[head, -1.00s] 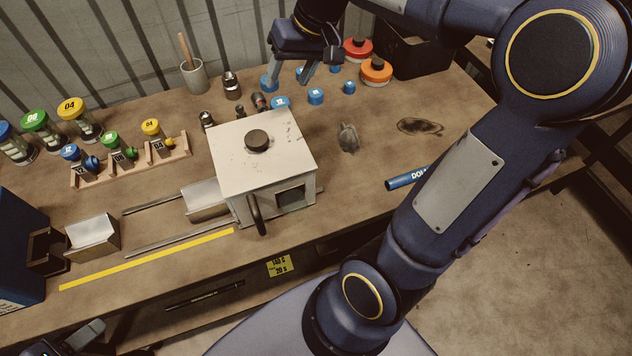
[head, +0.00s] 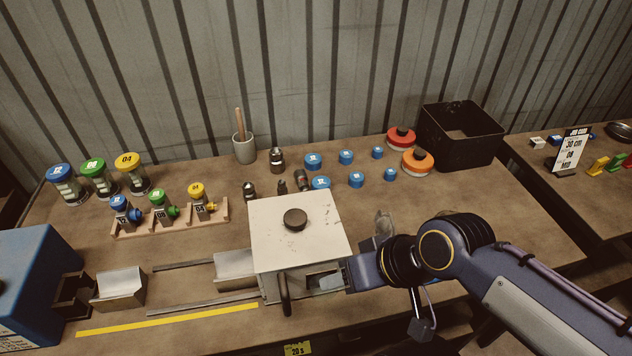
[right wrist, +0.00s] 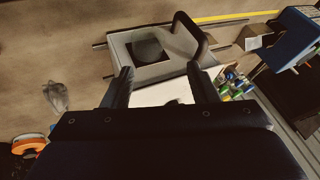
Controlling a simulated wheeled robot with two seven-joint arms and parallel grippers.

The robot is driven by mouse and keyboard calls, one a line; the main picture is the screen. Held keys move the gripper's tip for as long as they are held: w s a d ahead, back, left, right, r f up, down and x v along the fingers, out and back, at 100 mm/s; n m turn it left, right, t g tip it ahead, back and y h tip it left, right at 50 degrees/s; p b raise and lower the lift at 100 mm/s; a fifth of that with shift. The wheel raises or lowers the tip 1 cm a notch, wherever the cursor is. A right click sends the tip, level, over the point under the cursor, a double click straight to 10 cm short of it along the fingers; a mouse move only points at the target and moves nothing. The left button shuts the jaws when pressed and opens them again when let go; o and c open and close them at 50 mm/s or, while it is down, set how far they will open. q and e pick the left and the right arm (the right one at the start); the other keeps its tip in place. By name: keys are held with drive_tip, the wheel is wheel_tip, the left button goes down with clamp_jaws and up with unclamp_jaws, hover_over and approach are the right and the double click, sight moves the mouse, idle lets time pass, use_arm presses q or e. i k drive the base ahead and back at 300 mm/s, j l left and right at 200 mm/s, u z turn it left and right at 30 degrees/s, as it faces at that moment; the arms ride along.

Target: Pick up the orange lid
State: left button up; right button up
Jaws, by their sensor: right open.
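The orange lid (head: 417,163) lies on the bench at the back right, in front of a red lid (head: 401,137) and beside the black bin. In the right wrist view the orange lid (right wrist: 28,146) shows at the lower left edge, partly cut off. My right gripper (head: 335,281) is at the front right of the white crimper box, well away from the orange lid. In the right wrist view its two fingers (right wrist: 160,72) are apart with nothing held between them, facing the crimper. My left gripper is out of view.
The white crimper box (head: 296,235) with a dark knob stands mid-bench. Several blue caps (head: 356,180) lie left of the orange lid. The black bin (head: 462,153) stands close on its right. A rack (head: 172,221) and jars are at left. Bench in front of the lid is clear.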

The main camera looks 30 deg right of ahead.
sight(417, 160)
drive_tip(key=k+j, duration=0.15)
drive_tip(key=k, duration=0.15)
drive_tip(key=k+j+z, duration=0.15)
drive_tip(key=k+z, duration=0.1)
drive_tip(key=z, duration=1.3)
drive_tip(key=l+u, duration=0.15)
drive_tip(key=u, duration=0.2)
drive_tip(key=i+l+u, duration=0.1)
drive_tip(key=u, duration=0.25)
drive_tip(key=l+u, duration=0.2)
drive_tip(key=u, duration=0.15)
drive_tip(key=l+u, duration=0.25)
drive_tip(key=l, duration=0.9)
drive_tip(key=l+u, duration=0.25)
drive_tip(key=l, duration=0.9)
drive_tip(key=i, duration=0.5)
